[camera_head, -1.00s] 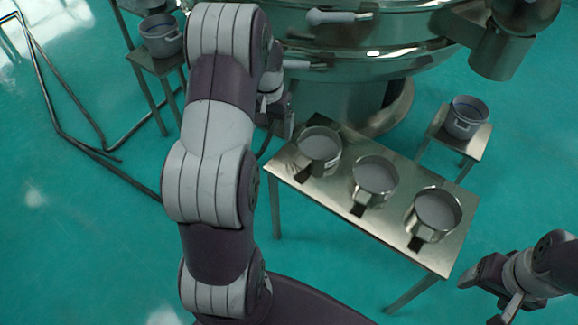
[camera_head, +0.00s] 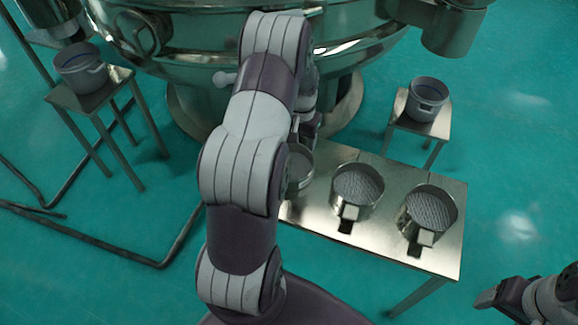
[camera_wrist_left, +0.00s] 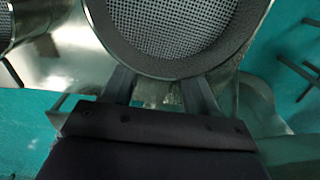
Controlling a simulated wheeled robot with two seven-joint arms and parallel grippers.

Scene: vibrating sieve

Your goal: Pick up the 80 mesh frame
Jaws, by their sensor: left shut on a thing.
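Three round metal mesh frames with block handles stand on a steel table (camera_head: 385,235). The leftmost mesh frame (camera_head: 299,172) is partly hidden behind my left arm. The middle frame (camera_head: 357,190) and right frame (camera_head: 428,212) show fully. No mesh number is readable. My left gripper (camera_head: 305,130) is at the leftmost frame, and its jaws are mostly hidden there. In the left wrist view my gripper (camera_wrist_left: 157,92) is shut on the near side of a mesh frame (camera_wrist_left: 175,25); whether it touches the table is unclear. My right gripper (camera_head: 490,298) is at lower right, away from the table, its jaws unclear.
A large round metal sieve machine (camera_head: 200,40) stands behind the table. A stool (camera_head: 92,98) with a grey pot (camera_head: 82,70) is at left, and another stool (camera_head: 410,122) with a pot (camera_head: 428,98) at right. Pipes run along the left floor.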

